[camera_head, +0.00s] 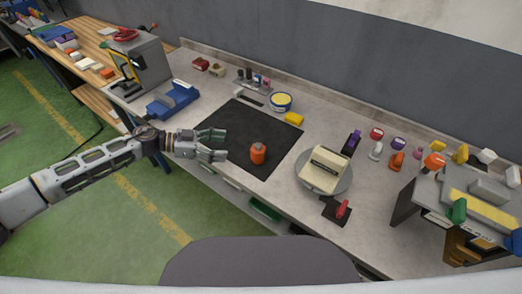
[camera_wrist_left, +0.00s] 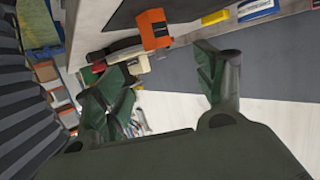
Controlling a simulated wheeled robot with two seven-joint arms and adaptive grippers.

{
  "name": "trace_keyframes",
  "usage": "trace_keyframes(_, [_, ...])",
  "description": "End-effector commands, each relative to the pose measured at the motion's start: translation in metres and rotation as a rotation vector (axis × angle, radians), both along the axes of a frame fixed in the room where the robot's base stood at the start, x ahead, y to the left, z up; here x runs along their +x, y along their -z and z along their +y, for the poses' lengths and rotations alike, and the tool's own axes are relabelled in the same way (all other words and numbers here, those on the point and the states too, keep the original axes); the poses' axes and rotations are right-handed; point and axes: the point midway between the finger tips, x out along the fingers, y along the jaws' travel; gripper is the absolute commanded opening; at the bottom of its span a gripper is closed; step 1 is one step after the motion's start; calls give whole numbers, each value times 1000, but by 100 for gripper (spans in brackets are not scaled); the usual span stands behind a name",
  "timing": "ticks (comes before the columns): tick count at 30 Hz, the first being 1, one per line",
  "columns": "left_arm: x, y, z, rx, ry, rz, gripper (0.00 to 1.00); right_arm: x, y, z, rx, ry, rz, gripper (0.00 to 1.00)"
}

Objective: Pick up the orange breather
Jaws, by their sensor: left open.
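The orange breather (camera_head: 257,153) stands upright on the black mat (camera_head: 268,124), with its orange body below a darker top. It also shows in the left wrist view (camera_wrist_left: 154,29) near the top, beyond the fingers. My left gripper (camera_head: 222,145) is open and empty over the mat's left part. Its fingertips point right, toward the breather, with a gap between them. In the left wrist view the two dark green fingers (camera_wrist_left: 168,75) are spread wide, with nothing between them. My right gripper is not in view.
A cream box (camera_head: 326,170) sits on a round grey turntable right of the mat. A blue tool (camera_head: 173,100) lies left. A red-handled item (camera_head: 342,209) lies at the front right.

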Motion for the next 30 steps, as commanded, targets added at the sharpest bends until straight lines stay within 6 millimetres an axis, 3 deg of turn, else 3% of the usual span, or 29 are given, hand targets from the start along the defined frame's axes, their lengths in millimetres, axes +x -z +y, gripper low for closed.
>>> trace_keyframes(14, [1, 2, -6, -1, 0, 0, 70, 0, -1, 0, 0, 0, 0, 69])
trace_keyframes(30, [8, 17, -56, -1, 1, 0, 70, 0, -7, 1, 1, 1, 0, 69])
